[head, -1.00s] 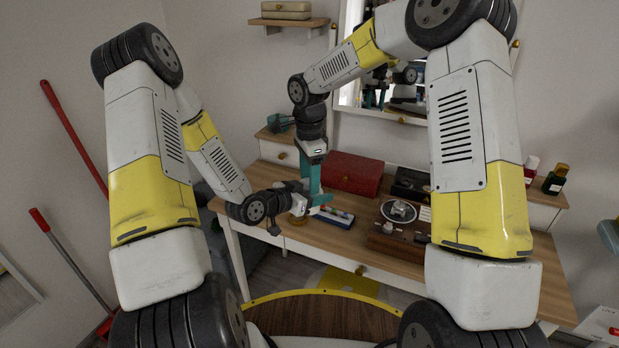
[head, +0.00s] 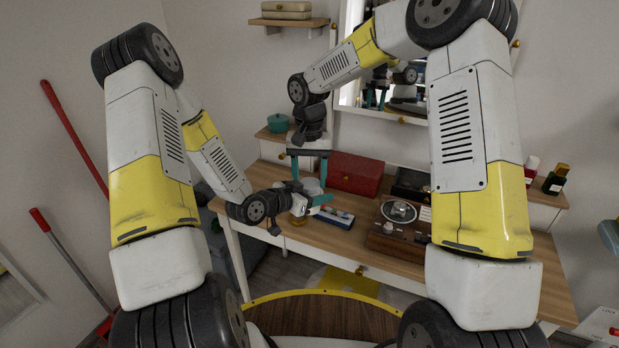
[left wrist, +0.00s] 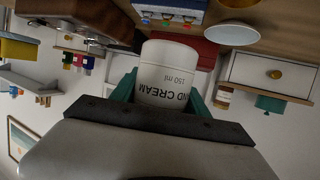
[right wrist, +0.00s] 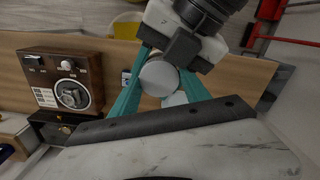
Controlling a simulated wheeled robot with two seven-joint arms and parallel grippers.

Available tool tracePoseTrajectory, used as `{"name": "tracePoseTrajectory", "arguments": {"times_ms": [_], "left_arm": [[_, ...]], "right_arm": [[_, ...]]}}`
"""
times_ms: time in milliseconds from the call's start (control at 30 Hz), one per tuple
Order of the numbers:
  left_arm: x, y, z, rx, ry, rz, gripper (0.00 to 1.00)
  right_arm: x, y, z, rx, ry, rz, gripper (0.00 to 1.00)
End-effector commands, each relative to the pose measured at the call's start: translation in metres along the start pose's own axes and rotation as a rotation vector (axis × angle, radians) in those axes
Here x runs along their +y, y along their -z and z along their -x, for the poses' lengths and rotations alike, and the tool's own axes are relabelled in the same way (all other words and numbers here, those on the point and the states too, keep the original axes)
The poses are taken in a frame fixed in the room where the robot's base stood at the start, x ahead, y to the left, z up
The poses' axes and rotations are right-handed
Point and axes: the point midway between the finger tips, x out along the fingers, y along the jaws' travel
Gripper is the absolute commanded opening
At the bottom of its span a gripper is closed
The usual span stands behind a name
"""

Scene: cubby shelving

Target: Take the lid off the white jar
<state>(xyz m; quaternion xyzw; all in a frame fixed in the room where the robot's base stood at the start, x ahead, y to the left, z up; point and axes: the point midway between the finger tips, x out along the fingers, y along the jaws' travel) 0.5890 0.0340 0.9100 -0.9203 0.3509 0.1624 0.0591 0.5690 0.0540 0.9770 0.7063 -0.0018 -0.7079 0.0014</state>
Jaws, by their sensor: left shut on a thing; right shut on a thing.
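The white jar (left wrist: 168,75) stands between the teal fingers of my left gripper (head: 306,206), above the desk. Its label reads cream, 150 ml, upside down in the left wrist view. My left gripper is shut on the jar's side. My right gripper (head: 309,181) points down from above, its fingers spread to the lid's width. In the right wrist view a round white lid (right wrist: 158,77) sits between its fingertips, and the gripper is shut on it. The lid is above the jar and hides it there; I cannot tell how large the gap is.
A white round dish (left wrist: 232,33) lies on the desk behind the jar. A teal pot (head: 277,123) is on the drawer unit at the back left.

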Motion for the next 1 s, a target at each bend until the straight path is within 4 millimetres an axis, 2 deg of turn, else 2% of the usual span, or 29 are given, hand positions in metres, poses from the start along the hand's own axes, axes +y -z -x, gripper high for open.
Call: {"name": "tracePoseTrajectory", "arguments": {"times_ms": [67, 100, 200, 800, 1000], "left_arm": [[-0.003, 0.000, 0.000, 0.000, 0.006, 0.001, 0.00], [-0.003, 0.000, 0.000, 0.000, 0.006, 0.001, 0.00], [-0.003, 0.000, 0.000, 0.000, 0.005, 0.000, 0.00], [0.002, 0.001, -0.001, 0.003, -0.003, -0.002, 0.00], [0.002, 0.001, -0.001, 0.002, -0.004, -0.001, 0.00]], "right_arm": [[0.002, -0.001, -0.001, -0.003, -0.004, -0.002, 0.06], [0.002, -0.001, -0.001, -0.003, -0.004, -0.002, 0.57], [0.002, -0.001, -0.001, -0.003, -0.004, -0.003, 0.76], [-0.002, -0.001, 0.001, 0.000, 0.004, -0.001, 0.76], [-0.003, 0.000, 0.016, 0.004, 0.005, 0.000, 0.76]]}}
